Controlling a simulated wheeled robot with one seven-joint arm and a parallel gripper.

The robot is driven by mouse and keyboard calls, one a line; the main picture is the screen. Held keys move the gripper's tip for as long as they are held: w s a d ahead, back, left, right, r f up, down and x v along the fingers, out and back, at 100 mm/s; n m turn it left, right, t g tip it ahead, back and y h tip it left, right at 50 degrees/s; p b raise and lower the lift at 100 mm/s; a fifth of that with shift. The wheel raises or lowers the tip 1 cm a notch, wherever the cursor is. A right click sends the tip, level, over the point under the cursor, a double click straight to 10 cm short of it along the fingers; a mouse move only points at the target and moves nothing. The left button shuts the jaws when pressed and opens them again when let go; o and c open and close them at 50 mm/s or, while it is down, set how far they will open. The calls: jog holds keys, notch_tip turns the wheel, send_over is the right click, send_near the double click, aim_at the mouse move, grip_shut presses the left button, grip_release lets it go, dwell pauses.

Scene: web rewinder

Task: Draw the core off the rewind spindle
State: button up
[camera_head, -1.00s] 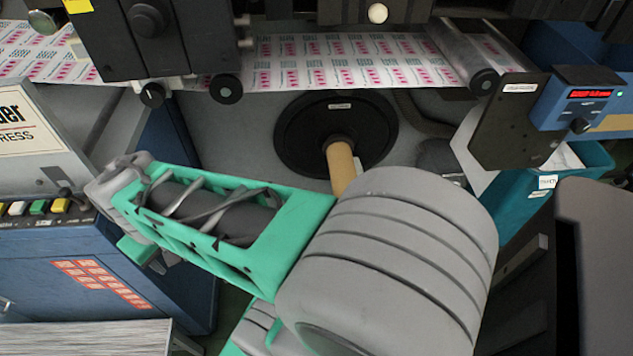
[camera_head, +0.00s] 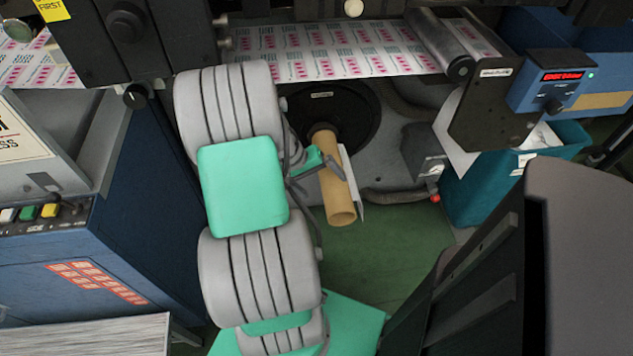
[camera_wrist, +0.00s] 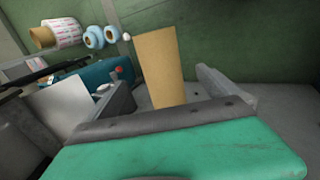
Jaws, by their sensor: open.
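The core (camera_head: 342,195) is a plain brown cardboard tube. In the head view it sticks out toward me from the black round flange (camera_head: 364,118) of the rewind spindle, its near end open and clear. The spindle inside it is hidden. My gripper (camera_head: 328,168) is beside the core at about mid-length, with a grey finger crossing in front of it. In the wrist view the core (camera_wrist: 159,65) stands between the two spread fingers of my open gripper (camera_wrist: 165,82). I cannot tell whether either finger touches it.
A printed label web (camera_head: 350,50) runs above the flange. To the right are a blue control box with a red display (camera_head: 545,90) and a teal bin (camera_head: 480,185). A blue cabinet (camera_head: 100,230) stands at left. Green floor (camera_head: 390,245) is open below the core.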

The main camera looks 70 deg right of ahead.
aim_at(333, 194)
jog(key=b+x, duration=0.6)
jog(key=x, duration=0.4)
jog(key=shift+f, duration=0.3)
jog(key=shift+c, duration=0.3)
jog(key=shift+r, duration=0.1)
jog(key=c, duration=1.9)
jog(key=shift+r+p, duration=0.2)
jog(key=shift+p, duration=0.1)
